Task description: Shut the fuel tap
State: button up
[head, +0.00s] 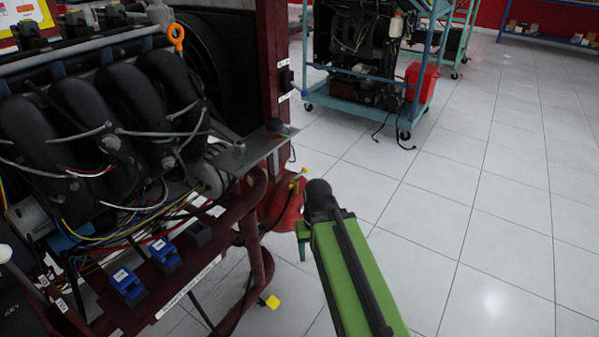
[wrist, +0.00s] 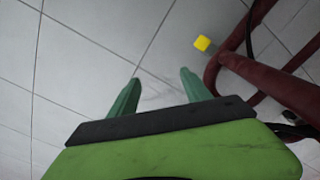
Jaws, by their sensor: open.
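My gripper (head: 303,238) is in front of the engine trainer, right of its dark red tube frame, over the tiled floor. In the wrist view my gripper (wrist: 159,76) has its two green fingers spread, with only floor between them. A red container (head: 287,208) with a yellow fitting (head: 298,180) on top stands behind the frame, left of my gripper and apart from it. The fitting may be the fuel tap; I cannot tell its position. My arm and the frame hide part of the container.
The engine trainer (head: 110,130) with hoses and wires fills the left. A blue trolley (head: 365,85) stands behind. The floor (head: 490,220) at right is clear.

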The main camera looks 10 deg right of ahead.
notch_tip(320, 180, up, 15)
jog(key=p, duration=1.5)
jog(key=shift+r, duration=0.1)
grip_shut()
jog(key=shift+f+b, duration=0.3)
jog(key=shift+s, duration=0.1)
